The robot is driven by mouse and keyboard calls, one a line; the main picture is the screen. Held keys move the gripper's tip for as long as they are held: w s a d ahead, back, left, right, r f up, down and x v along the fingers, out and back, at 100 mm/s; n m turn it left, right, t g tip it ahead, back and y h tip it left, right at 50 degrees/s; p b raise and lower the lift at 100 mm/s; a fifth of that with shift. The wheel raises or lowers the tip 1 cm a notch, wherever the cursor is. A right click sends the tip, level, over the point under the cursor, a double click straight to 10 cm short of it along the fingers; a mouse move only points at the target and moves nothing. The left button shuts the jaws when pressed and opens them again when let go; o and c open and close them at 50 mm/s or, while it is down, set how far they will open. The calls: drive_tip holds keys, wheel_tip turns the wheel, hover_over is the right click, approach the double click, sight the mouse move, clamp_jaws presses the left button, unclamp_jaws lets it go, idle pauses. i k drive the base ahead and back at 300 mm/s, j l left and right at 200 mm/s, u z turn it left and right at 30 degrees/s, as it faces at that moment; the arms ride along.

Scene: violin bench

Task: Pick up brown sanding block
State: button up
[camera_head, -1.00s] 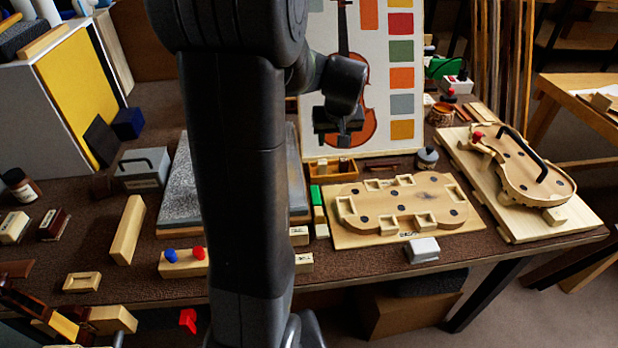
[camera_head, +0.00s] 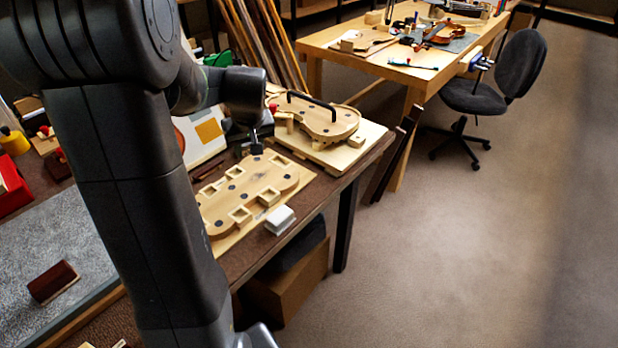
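A dark reddish-brown block (camera_head: 53,281), which looks like the brown sanding block, lies on the grey speckled plate (camera_head: 85,235) at the lower left. My gripper (camera_head: 257,150) shows small and dark at the end of my arm, in front of the violin-shaped work on the bench's right part. It is well to the right of the brown block and apart from it. Its fingers are too small to tell open from shut. My arm hides the middle left of the bench.
A violin-shaped mould (camera_head: 262,175) and a white-grey block (camera_head: 279,220) lie near the bench's front edge. A violin body on a board (camera_head: 325,157) is behind them. A second table (camera_head: 345,60) and a chair (camera_head: 495,85) stand beyond. The floor at right is clear.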

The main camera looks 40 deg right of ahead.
sight(62, 276)
drive_tip(key=z, duration=1.1)
drive_tip(key=u, duration=1.5)
drive_tip(key=j+u, duration=0.15)
drive_tip(key=u, duration=0.2)
drive_tip(key=j+u, duration=0.2)
drive_tip(key=u, duration=0.2)
drive_tip(key=j+u, duration=0.2)
drive_tip(key=u, duration=0.15)
drive_tip(key=k, duration=0.05)
